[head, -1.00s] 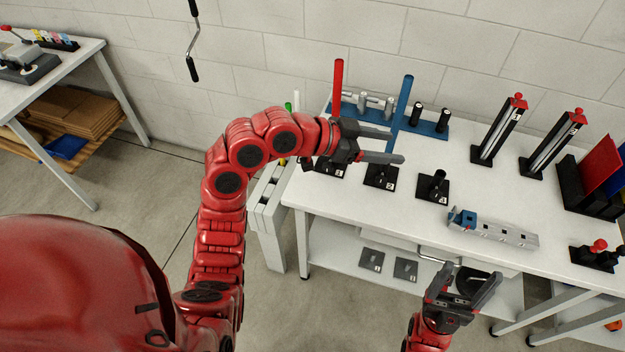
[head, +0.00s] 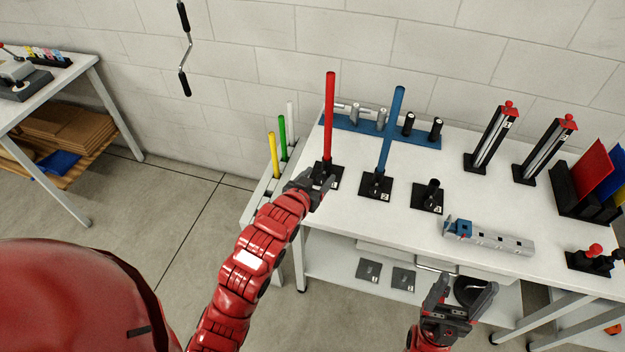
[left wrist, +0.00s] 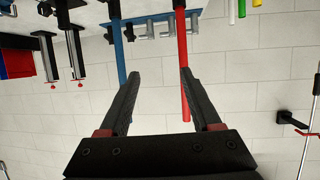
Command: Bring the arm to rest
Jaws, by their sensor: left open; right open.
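My left gripper (head: 312,190) is at the front left of the white workbench (head: 470,205), close to the red rod's stand in the picture. Its fingers show open and empty in the left wrist view (left wrist: 155,95). The red rod (head: 329,115) stands upright in a black holder at the left. The blue rod (head: 391,130) stands in holder 2 (head: 376,184). Both rods also show beyond my left fingers in the left wrist view. My right gripper (head: 462,293) is open and empty in front of the bench, below its top.
An empty black holder (head: 428,196) and a grey metal part (head: 490,237) are on the bench. Yellow (head: 273,155), green (head: 282,138) and white rods stand left of it. Two red-topped towers (head: 490,138) stand at the back right. Floor at left is clear.

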